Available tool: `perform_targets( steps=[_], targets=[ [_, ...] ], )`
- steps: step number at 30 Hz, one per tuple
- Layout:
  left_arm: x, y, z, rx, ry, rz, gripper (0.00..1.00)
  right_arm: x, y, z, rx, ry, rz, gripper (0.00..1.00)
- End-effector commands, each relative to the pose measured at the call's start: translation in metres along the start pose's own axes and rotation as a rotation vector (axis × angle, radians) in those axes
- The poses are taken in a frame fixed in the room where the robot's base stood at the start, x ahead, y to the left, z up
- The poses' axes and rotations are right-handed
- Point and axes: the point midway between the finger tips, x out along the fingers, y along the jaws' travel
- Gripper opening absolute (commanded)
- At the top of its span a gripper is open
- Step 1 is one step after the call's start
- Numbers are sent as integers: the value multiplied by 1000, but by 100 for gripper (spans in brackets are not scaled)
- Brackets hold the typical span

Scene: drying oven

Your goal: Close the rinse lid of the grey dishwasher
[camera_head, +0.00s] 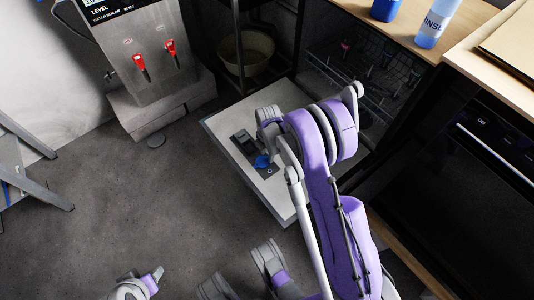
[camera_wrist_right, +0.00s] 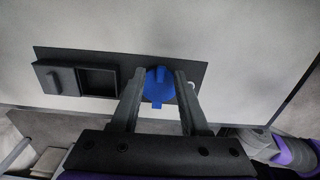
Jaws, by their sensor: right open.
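The grey dishwasher's door (camera_head: 285,207) is folded down, its pale inner face up. A dark dispenser panel on that face shows in the right wrist view (camera_wrist_right: 108,66). The blue rinse lid (camera_wrist_right: 159,88) is at the panel's right part. It stands up as a ridged disc; its exact angle is hard to tell. A bit of it also shows in the head view (camera_head: 262,161). My right gripper (camera_wrist_right: 159,76) is open, with one finger on each side of the lid; contact cannot be told.
A square detergent compartment (camera_wrist_right: 98,79) is left of the lid. The dishwasher rack (camera_head: 345,75) is behind the door. A water boiler (camera_head: 140,55) stands back left, an oven (camera_head: 470,170) at right. Blue bottles (camera_head: 436,25) stand on the counter. Floor left of the door is clear.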

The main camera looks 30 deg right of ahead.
Motion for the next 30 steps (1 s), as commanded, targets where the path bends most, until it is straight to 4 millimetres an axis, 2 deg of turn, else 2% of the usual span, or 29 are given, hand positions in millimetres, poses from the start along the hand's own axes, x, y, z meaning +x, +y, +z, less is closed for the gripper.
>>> perform_targets(
  steps=[5,15,19,24,30],
  targets=[
    [-4,0,-1,0,1,0,50,-11,0,0,1,0,0,45],
    [-25,0,-6,0,6,0,50,-78,0,0,0,0,1,45],
    [-30,0,-7,0,8,0,50,-97,0,0,0,0,1,45],
    [-33,0,-8,0,9,0,50,-108,0,0,0,0,0,45],
    [-32,0,-8,0,9,0,50,-108,0,0,0,0,0,45]
  ],
)
